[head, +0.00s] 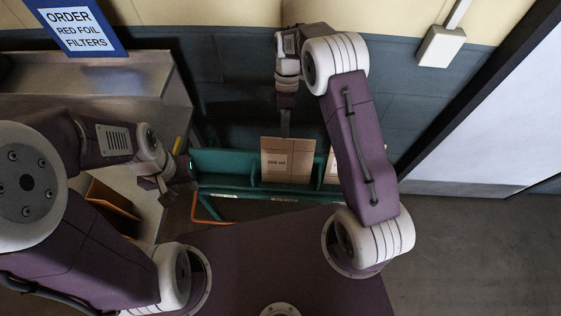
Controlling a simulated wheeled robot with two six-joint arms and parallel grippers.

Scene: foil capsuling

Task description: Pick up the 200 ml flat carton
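A flat brown cardboard carton (287,160) stands upright in the green rack, its printed label too small to read surely. A second brown carton (333,166) stands to its right, mostly hidden behind my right arm. My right gripper (285,124) points down just above and behind the first carton's top edge as seen from the head. Its fingers show edge-on, so their opening is unclear, and I cannot tell whether they touch the carton. My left gripper (160,188) is left of the rack, away from the cartons; its opening is unclear.
The green rack (222,162) has an empty left compartment. A sign (76,27) reads "ORDER RED FOIL FILTERS". A dark tiled wall is close behind the rack. Floor at right is clear.

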